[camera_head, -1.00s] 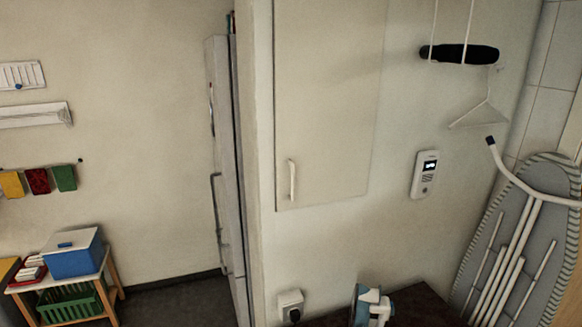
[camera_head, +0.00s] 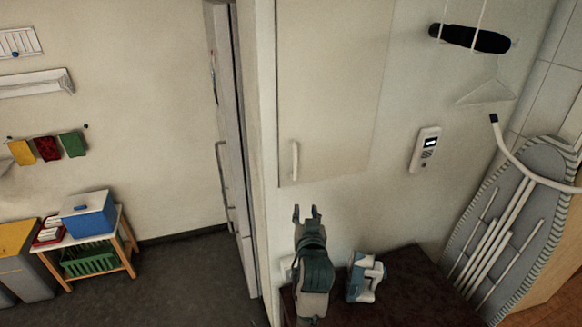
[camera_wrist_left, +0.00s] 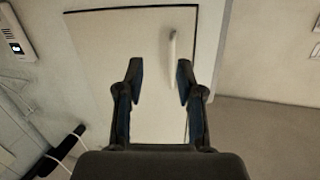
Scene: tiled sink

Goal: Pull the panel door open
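The pale panel door (camera_head: 335,90) is set in the wall, and it looks closed. Its white vertical handle (camera_head: 295,160) is near the lower left corner. My left gripper (camera_head: 306,210) points up, below the handle and the door's bottom edge in the head view. In the left wrist view, the gripper (camera_wrist_left: 160,76) is open with nothing between its fingers. There the panel door (camera_wrist_left: 100,55) fills the view ahead, and the handle (camera_wrist_left: 172,60) appears between the fingertips, nearer the right one and beyond them. My right gripper is not in view.
A blue-white appliance, perhaps an iron (camera_head: 366,277), stands on a dark surface (camera_head: 405,290) beside my left arm. An intercom (camera_head: 425,149) is on the wall right of the door. An ironing board (camera_head: 515,235) leans at the right. A wall edge (camera_head: 265,150) stands left of the door.

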